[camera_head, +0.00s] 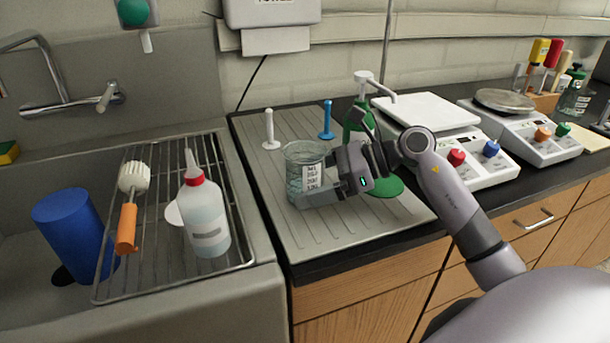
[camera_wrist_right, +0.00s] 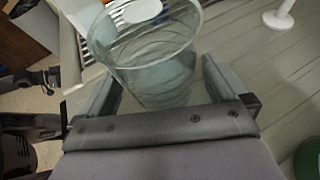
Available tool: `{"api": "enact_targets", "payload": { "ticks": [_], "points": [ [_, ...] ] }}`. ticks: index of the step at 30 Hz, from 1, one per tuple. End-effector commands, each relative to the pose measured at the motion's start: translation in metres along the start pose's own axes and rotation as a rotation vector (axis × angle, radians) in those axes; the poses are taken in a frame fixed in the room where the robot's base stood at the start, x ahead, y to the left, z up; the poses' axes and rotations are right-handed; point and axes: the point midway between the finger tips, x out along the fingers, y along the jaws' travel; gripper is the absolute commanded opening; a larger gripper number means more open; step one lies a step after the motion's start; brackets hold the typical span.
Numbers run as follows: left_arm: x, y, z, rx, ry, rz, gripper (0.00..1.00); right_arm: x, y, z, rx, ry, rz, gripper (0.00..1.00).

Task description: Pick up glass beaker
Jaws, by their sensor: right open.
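The glass beaker (camera_head: 304,165) stands upright on the grey ribbed drainboard (camera_head: 340,236), with a white printed label on its side. My right gripper (camera_head: 322,190) reaches it from the right, with its fingers at the beaker's lower side. In the right wrist view the beaker (camera_wrist_right: 150,60) stands between the two spread fingers of the right gripper (camera_wrist_right: 160,92). The gripper is open, with one finger on each side of the glass. I cannot tell whether either finger touches it.
A white peg (camera_head: 269,130) and a blue peg (camera_head: 326,121) stand behind the beaker. A green stand (camera_head: 384,187) is behind my right gripper. Two balances (camera_head: 455,150) are to the right. A wire rack (camera_head: 150,274) with a red-capped bottle (camera_head: 204,215) is left, over the sink.

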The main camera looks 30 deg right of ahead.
Motion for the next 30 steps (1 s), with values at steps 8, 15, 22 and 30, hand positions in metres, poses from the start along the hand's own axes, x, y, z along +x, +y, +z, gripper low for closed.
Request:
{"api": "enact_targets", "payload": {
  "ticks": [8,15,22,30],
  "points": [
    [0.000,0.000,0.000,0.000,0.000,0.000,0.43,-0.001,0.000,0.000,0.000,-0.001,0.000,0.44],
    [0.000,0.000,0.000,0.000,0.000,0.000,0.43,-0.001,0.000,0.001,0.000,-0.001,0.000,0.44],
    [0.000,0.000,0.000,0.000,0.001,0.000,0.43,-0.003,0.000,0.007,-0.002,-0.001,-0.001,0.44],
    [0.001,0.000,0.001,0.000,0.001,0.000,0.43,-0.011,0.000,0.026,-0.004,0.000,-0.002,0.44]
  ]
}}
